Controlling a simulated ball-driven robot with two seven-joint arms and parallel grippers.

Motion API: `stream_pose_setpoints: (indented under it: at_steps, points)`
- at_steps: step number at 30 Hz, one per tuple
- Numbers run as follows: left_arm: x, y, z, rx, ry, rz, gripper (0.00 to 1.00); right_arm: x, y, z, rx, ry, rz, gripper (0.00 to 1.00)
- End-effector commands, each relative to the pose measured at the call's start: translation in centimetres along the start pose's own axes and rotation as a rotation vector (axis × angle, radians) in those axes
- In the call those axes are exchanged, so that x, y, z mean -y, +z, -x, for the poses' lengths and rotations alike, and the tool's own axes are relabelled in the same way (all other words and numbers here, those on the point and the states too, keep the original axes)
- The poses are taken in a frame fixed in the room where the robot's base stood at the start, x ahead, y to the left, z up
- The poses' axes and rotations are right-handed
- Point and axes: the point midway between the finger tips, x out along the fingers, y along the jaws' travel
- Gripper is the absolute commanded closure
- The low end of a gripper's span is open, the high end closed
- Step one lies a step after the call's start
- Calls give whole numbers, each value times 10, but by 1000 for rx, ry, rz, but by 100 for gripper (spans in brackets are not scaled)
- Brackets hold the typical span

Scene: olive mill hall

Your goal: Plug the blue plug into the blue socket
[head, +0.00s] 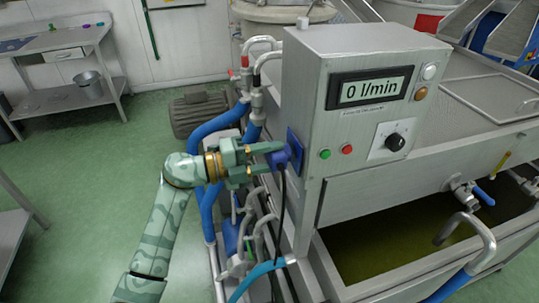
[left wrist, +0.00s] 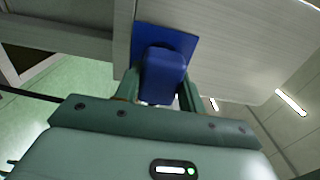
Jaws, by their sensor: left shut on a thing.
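The blue plug (head: 279,157) is held between the fingers of my left gripper (head: 272,160), at the left side of the grey control box. In the left wrist view the plug (left wrist: 163,77) sits between the two green fingers (left wrist: 160,92), which are shut on it. The blue socket (head: 294,146) is a square plate on the box's side wall. It also shows in the left wrist view (left wrist: 182,40), right behind the plug. The plug overlaps the socket plate in both views; whether it is fully seated I cannot tell. A dark cable hangs down from the plug. My right gripper is not in view.
The grey control box (head: 310,90) shows "0 l/min" on its display (head: 371,88). Blue hoses (head: 212,125) and metal pipes stand below and behind my left arm. An open tank (head: 400,235) with greenish liquid lies right. Green floor (head: 70,180) at left is clear.

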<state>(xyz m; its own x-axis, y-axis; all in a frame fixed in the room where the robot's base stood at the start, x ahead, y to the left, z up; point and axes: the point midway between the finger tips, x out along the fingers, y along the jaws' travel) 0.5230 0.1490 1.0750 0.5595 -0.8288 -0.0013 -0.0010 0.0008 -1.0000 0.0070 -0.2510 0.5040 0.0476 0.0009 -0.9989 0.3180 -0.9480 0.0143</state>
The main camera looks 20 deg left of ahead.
Motion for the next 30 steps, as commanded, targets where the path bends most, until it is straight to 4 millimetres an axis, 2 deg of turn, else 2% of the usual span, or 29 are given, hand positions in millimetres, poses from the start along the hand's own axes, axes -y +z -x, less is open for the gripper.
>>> stream_pose_setpoints:
  at_steps: [30]
  points:
    - [0, 0, 0, 0, 0, 0, 80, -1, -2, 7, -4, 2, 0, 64]
